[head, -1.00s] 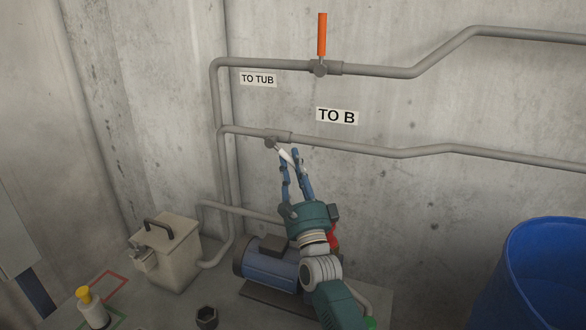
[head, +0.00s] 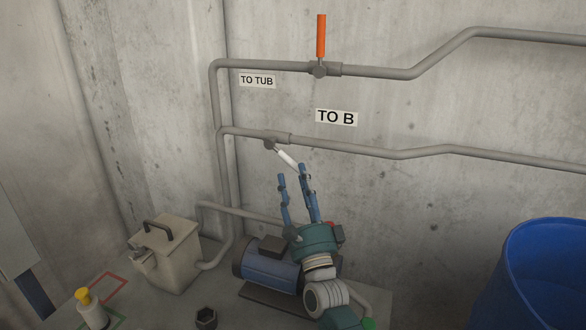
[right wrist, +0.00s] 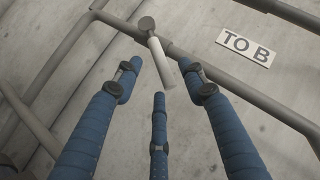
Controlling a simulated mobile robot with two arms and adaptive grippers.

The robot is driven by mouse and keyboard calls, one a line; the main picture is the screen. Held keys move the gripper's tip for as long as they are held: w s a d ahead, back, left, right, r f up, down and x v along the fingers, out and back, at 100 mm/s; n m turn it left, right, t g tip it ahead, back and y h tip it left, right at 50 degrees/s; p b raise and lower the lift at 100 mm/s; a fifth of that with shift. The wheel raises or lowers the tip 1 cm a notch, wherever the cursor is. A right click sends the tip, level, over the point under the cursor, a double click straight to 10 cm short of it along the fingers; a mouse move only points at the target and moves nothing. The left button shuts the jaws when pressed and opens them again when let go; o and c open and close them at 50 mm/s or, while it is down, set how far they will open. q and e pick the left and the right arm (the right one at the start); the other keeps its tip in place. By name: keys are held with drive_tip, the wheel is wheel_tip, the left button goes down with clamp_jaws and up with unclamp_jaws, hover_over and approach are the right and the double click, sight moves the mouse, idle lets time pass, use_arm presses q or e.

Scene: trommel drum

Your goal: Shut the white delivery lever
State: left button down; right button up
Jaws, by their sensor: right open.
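The white delivery lever (head: 286,158) hangs from the valve on the lower pipe (head: 360,148), beside the "TO B" sign (head: 336,117). It slants down to the right, oblique to the pipe. My right gripper (head: 291,173) is open and empty just below the lever's free end. In the right wrist view the lever (right wrist: 162,65) lies ahead of the three spread blue fingers, its tip near the gap between the upper two. I cannot tell whether any finger touches it. My left gripper is not in view.
An orange lever (head: 321,36) stands upright on the upper pipe (head: 385,71), near the "TO TUB" sign (head: 257,80). Below are a blue pump motor (head: 266,268) and a beige box (head: 170,257). A blue barrel (head: 545,280) stands at right. The wall right of the gripper is clear.

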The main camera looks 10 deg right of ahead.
drive_tip(key=v, duration=0.7)
drive_tip(key=shift+s, duration=0.1)
drive_tip(key=shift+c, duration=0.2)
